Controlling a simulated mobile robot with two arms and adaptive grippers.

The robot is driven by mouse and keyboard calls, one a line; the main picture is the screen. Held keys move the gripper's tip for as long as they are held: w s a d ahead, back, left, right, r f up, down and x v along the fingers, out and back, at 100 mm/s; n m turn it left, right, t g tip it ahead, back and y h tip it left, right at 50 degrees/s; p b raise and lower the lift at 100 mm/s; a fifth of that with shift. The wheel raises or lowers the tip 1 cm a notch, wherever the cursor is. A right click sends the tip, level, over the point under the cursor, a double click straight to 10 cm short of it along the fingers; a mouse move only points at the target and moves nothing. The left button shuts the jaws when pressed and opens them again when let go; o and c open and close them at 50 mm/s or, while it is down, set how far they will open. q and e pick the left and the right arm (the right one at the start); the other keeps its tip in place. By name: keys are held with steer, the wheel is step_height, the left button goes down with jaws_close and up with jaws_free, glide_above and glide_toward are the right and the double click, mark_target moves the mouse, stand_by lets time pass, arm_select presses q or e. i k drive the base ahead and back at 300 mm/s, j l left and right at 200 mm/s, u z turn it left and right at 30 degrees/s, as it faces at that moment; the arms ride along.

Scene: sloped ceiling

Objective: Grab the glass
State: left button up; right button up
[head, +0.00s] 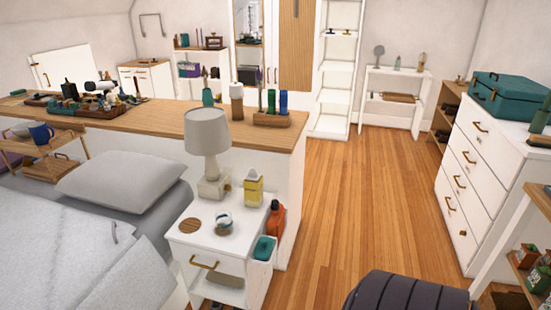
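I cannot make out a drinking glass for certain in the head view. A small white and blue item (224,221), too small to identify, stands on the white nightstand (192,237) between a round brown coaster (190,224) and an orange bottle (275,218). A yellow and white bottle (253,189) stands behind it, near the grey lamp (208,132). A blue mug (41,133) sits on the small wooden rack at the left. Neither of my grippers shows.
The bed (70,250) fills the lower left. A wood-topped ledge (160,118) with many small items runs behind the nightstand. Wooden floor (345,210) is open in the middle. A dark padded object (405,292) is at the bottom; a white dresser (480,170) stands right.

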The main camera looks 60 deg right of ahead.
mark_target(224, 222)
steer(key=z, duration=1.35)
steer(key=u, duration=0.3)
steer(key=i+l+u, duration=0.15)
steer(key=l+u, duration=0.15)
steer(key=i+l+u, duration=0.15)
steer(key=l+u, duration=0.15)
steer(key=i+l+u, duration=0.1)
steer(key=l+u, duration=0.2)
